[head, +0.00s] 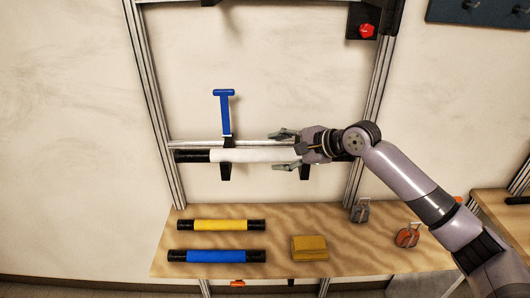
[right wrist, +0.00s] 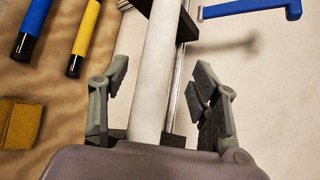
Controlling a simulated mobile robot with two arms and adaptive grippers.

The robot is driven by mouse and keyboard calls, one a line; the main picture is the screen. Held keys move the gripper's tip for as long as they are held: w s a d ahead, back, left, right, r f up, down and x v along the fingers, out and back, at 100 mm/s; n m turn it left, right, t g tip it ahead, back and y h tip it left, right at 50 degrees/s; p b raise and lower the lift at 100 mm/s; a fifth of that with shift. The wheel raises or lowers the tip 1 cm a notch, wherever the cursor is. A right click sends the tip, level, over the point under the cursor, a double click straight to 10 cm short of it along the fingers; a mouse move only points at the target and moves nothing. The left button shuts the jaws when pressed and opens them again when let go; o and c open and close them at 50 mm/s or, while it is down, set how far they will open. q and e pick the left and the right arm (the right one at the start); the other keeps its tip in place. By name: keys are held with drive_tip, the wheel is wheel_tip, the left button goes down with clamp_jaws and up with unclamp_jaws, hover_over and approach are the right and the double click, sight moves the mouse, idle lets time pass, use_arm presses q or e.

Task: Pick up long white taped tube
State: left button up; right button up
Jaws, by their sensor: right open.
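The long white tube (head: 250,155) with black taped ends lies level on black brackets on the metal frame, above the wooden bench. In the right wrist view the white tube (right wrist: 156,70) runs between the fingers of my right gripper (right wrist: 160,98). In the head view my right gripper (head: 287,149) is at the right part of the tube, one finger above and one below it. It is open, and the fingers show gaps to the tube. My gripper and arm hide part of the tube's right end. My left gripper is not in view.
A blue T-shaped tool (head: 225,112) stands up just behind the tube's left part. On the bench (head: 290,214) lie a yellow tube (head: 214,225), a blue tube (head: 216,256), a yellow block (head: 309,248), a grey clamp (head: 360,210) and an orange one (head: 407,237). Metal uprights flank the tube.

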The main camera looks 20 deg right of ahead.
sight(269, 154)
drive_tip(key=p+x, duration=0.2)
drive_tip(key=x, duration=0.2)
drive_tip(key=shift+w+a+f, duration=0.1)
drive_tip(key=shift+a+f, duration=0.05)
drive_tip(key=shift+a, duration=0.05)
drive_tip(key=shift+w+a+f, duration=0.1)
drive_tip(key=shift+w+f, duration=0.05)
drive_tip(key=shift+f, duration=0.1)
drive_tip(key=shift+c, duration=0.4)
drive_tip(key=shift+c, duration=0.8)
drive_tip(key=shift+r, duration=0.1)
clamp_jaws()
